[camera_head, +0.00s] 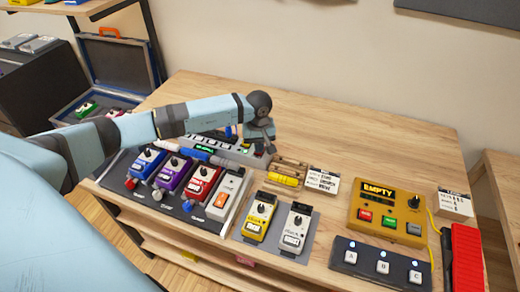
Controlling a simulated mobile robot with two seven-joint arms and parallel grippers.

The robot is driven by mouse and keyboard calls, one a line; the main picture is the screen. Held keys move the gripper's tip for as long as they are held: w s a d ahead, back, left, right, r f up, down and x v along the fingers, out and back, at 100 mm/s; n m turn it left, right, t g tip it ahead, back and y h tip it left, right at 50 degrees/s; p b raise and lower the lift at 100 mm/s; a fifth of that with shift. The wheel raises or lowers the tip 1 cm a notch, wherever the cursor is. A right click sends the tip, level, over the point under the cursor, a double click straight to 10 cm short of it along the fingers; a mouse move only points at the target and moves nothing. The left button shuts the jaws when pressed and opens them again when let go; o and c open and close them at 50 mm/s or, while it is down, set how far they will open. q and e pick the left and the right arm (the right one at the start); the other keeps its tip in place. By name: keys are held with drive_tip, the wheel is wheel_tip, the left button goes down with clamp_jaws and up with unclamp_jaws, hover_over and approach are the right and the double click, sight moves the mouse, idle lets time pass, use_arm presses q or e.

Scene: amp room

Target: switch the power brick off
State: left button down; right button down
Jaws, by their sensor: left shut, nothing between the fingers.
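The likely power brick (229,188) is a pale grey block at the right end of the black pedalboard, with an orange rocker switch (221,200) on its near half. I cannot tell the rocker's position at this size. My left arm reaches across from the left above the board. My left gripper (262,143) is shut and empty, pointing down behind the block and to its right, apart from the orange switch. It partly hides a grey strip unit with small green lights (244,149). My right gripper is not in view.
Blue (146,161), purple (172,172) and red (202,181) pedals stand left of the block. Yellow (258,216) and white (296,227) pedals stand on a grey mat to its right. A yellow box marked EMPTY (388,212) and a footswitch (380,264) are further right. The table's back is clear.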

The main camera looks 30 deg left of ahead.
use_arm(q)
drive_tip(key=shift+f+b, duration=0.35)
drive_tip(key=shift+f, duration=0.05)
drive_tip(key=shift+r, duration=0.1)
drive_tip(key=shift+r+p, duration=0.35)
drive_tip(key=shift+r, duration=0.1)
drive_tip(key=shift+r+p, duration=1.2)
drive_tip(key=shift+r, duration=1.75)
